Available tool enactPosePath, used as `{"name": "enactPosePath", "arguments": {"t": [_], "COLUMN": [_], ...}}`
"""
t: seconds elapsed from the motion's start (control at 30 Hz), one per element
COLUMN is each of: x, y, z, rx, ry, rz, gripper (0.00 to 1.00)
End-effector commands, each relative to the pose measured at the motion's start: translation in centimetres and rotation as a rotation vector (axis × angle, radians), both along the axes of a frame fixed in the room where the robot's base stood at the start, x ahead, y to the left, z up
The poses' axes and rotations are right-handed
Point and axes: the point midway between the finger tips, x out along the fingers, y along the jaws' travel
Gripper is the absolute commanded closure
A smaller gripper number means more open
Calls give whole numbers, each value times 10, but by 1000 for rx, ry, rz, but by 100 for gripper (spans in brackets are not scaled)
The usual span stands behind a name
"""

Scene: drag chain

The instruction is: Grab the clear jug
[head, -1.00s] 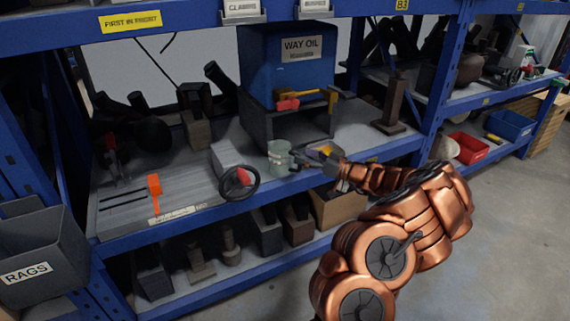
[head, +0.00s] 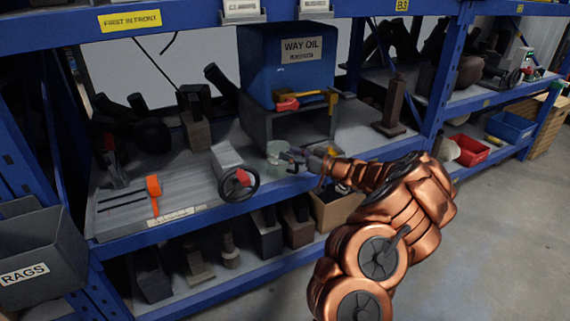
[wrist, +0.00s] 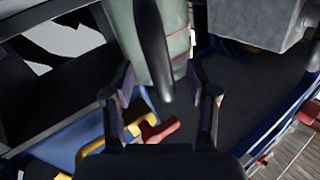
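The clear jug (head: 278,155) stands on the shelf's middle deck, in front of the way oil stand. My gripper (head: 296,161) is close at its right side in the head view and partly covers it. In the wrist view the jug's pale green body (wrist: 180,38) is at the top, with a dark upright bar, likely its handle (wrist: 153,45), in front. My gripper (wrist: 162,98) shows its two fingers spread apart, one on each side below the bar. Nothing is visibly clamped. Whether a fingertip touches the jug is unclear.
The blue way oil box (head: 300,62) sits on a grey stand behind, with a yellow-and-red tool (head: 305,99) on it. A black handwheel (head: 239,183) is left of the jug. An orange tool (head: 153,190) lies farther left. Deck to the right is fairly clear.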

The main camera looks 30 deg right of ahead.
Motion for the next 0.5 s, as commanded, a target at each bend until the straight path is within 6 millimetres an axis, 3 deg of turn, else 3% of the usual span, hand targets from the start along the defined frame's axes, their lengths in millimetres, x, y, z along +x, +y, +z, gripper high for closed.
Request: {"name": "enactPosePath", "arguments": {"t": [0.07,0.43,0.5], "x": [0,0,0], "y": [0,0,0], "z": [0,0,0], "rx": [0,0,0], "ry": [0,0,1], "rz": [0,0,0], "gripper": [60,99,100]}}
